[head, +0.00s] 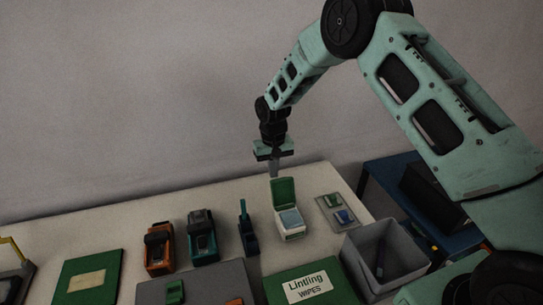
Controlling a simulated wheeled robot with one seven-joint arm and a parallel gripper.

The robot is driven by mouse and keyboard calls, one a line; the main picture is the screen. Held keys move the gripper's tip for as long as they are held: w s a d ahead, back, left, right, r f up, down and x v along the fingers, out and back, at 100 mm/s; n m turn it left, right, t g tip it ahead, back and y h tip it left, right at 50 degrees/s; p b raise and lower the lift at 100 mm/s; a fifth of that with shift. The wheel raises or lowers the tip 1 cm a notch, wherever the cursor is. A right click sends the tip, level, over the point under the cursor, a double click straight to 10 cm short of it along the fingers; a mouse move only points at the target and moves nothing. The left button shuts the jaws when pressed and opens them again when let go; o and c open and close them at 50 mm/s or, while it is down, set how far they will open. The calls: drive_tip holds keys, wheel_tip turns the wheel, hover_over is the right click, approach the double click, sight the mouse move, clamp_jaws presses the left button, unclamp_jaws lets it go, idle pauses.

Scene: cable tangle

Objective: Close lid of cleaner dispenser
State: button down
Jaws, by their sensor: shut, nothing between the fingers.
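The cleaner dispenser (291,224) is a small white box with a light blue top inside. It stands on the table in the middle right of the head view. Its green lid (284,190) is up, standing nearly upright at the back edge of the box. My gripper (274,174) points down just above and behind the top edge of the lid. Its fingers are shut with nothing between them. Whether the fingertips touch the lid cannot be told from this view.
An orange tool (158,250), a teal tool (203,238) and a dark blue upright tool (247,230) stand left of the dispenser. A grey plate with small parts (331,201) lies to its right. A grey bin (357,272) and a green wipes panel (340,290) are in front.

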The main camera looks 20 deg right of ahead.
drive_tip(key=shift+s+r+p, duration=0.15)
drive_tip(key=shift+s+r, duration=0.05)
drive_tip(key=shift+s, duration=0.3)
drive_tip(key=shift+s+r+p, duration=0.15)
drive_tip(key=shift+s, duration=0.35)
drive_tip(key=shift+s+b, duration=0.1)
drive_tip(key=shift+b, duration=0.2)
drive_tip(key=shift+s+r+t, duration=0.15)
drive_tip(key=shift+t, duration=0.25)
